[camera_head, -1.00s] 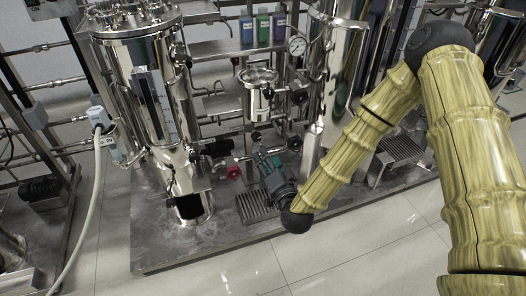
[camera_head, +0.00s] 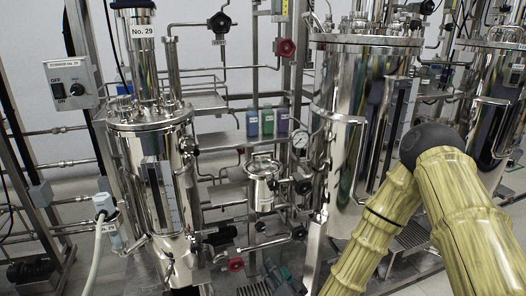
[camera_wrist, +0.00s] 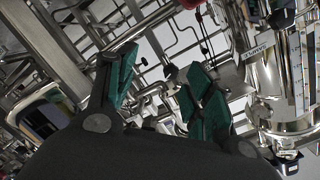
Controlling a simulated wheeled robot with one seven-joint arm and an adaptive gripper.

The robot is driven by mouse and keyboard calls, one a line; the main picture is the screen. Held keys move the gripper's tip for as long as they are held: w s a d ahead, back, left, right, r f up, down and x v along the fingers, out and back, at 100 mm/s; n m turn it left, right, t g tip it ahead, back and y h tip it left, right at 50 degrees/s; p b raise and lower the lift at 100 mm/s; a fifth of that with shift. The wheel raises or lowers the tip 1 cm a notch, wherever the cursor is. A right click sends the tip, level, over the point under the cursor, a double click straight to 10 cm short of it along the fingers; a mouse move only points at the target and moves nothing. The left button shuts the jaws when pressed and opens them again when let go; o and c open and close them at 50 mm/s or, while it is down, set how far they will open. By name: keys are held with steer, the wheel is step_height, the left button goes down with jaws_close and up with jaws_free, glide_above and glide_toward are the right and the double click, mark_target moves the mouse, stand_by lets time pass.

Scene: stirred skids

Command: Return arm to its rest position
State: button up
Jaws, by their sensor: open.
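My arm, with yellow-green bamboo-like links, enters the head view from the lower right and bends down at a dark elbow joint. My gripper shows in the wrist view (camera_wrist: 158,88), with dark links and green finger pads spread apart and nothing between them. In the head view the gripper is mostly cut off at the bottom edge, so its fingers are hard to make out there. Pipes and steel frame parts lie beyond the fingers in the wrist view.
A steel tank (camera_head: 155,190) labelled No. 29 stands left of centre. A larger tank (camera_head: 350,120) stands close behind my arm. A small vessel (camera_head: 262,188), a gauge (camera_head: 300,139), coloured bottles (camera_head: 267,122) and a red valve (camera_head: 286,47) sit between them. A control box (camera_head: 70,83) is at left.

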steer(key=s+d+f+n+g+h, duration=0.1)
steer(key=s+d+f+n+g, duration=0.3)
steer(key=s+f, duration=0.65)
steer(key=s+d+f+g+h, duration=0.1)
steer(key=s+d+f+g, duration=0.35)
steer(key=s, duration=0.45)
steer(key=s+d+f+n+g+h, duration=0.1)
steer(key=s+d+f+g+h, duration=0.15)
steer(key=s+d+f, duration=0.4)
steer(key=s+d+f+g+h, duration=0.1)
steer(key=s+d+f+g, duration=0.2)
steer(key=s, duration=0.7)
step_height(320, 180, up, 30)
steer(key=g+p, duration=0.1)
steer(key=p, duration=2.7)
steer(key=shift+s+d+p, duration=0.15)
steer(key=shift+s+p, duration=0.1)
steer(key=shift+p, duration=0.1)
